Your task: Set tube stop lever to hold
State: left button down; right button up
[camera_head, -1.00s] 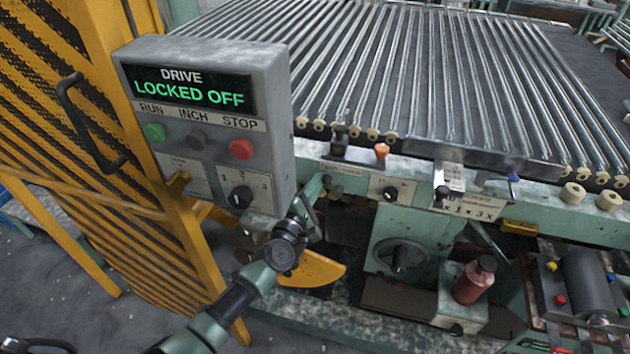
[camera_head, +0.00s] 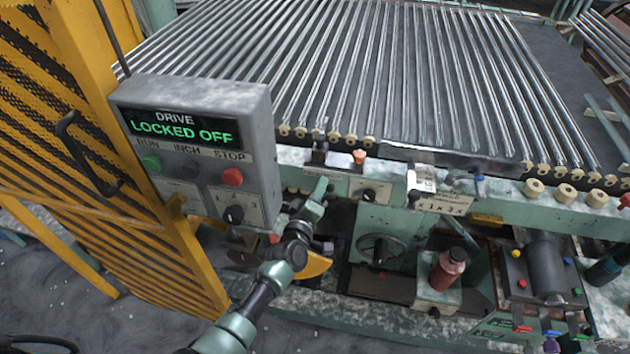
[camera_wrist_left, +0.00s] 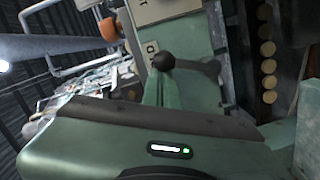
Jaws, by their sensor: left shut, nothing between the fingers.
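My left gripper (camera_head: 322,188) is shut and empty. It is at the machine's front rail, just right of the drive box. In the left wrist view my shut fingers (camera_wrist_left: 168,88) point at a lever with a black ball knob (camera_wrist_left: 163,61), which shows right at their tips. I cannot tell whether they touch. A pale label plate (camera_wrist_left: 152,48) is beside the knob, its lettering mostly cut off. In the head view the gripper largely hides this lever, and I cannot read its setting. My right gripper is not in view.
The grey drive box (camera_head: 195,150) reads LOCKED OFF, close to my left arm. An orange knob (camera_head: 360,157) and a black dial (camera_head: 369,195) are right of the gripper. Glass tubes (camera_head: 330,70) lie on rollers behind. A yellow guard (camera_head: 130,225) stands left.

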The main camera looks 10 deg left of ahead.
pick_arm(q)
jog(key=shift+d+m+p, duration=0.3)
jog(key=shift+d+m, duration=0.05)
jog(key=shift+m, duration=0.25)
jog(key=shift+s+f, duration=0.1)
jog(key=shift+f, duration=0.05)
